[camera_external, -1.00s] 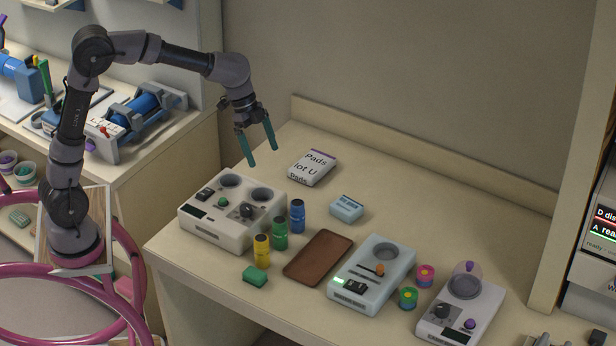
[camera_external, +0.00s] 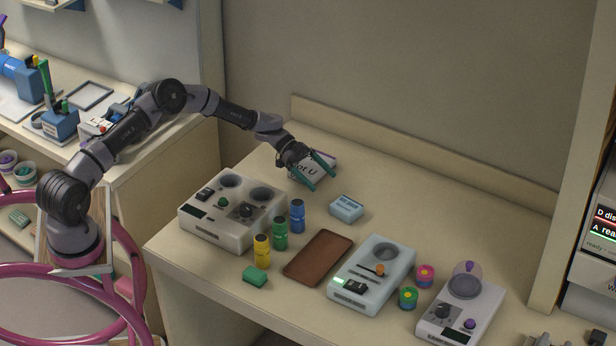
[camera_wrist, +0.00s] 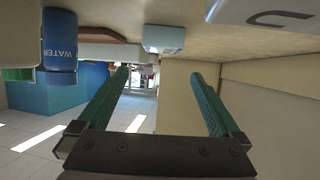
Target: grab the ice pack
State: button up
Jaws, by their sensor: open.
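The ice pack, as I take it, is a small light-blue block (camera_external: 346,208) lying on the tabletop, its lettering too small to read. In the wrist view the light-blue block (camera_wrist: 163,38) shows upside down at the top, beyond the fingertips. My gripper (camera_external: 322,183) is open and empty, with green fingers pointing down and right. Its tips are just up and left of the block in the outside view, apart from it. The spread fingers also show in the wrist view (camera_wrist: 159,76).
A white Pads box (camera_external: 303,174) sits behind my gripper, partly hidden by it. A brown tray (camera_external: 318,257), a blue bottle (camera_external: 297,216) and a pale device (camera_external: 372,275) stand nearby. The tabletop right of the block is clear.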

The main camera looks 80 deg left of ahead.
aim_at(345, 204)
jog(key=x, duration=1)
jog(key=shift+w+d+f, duration=0.1)
jog(key=shift+w+f, duration=0.15)
jog(key=shift+f, duration=0.1)
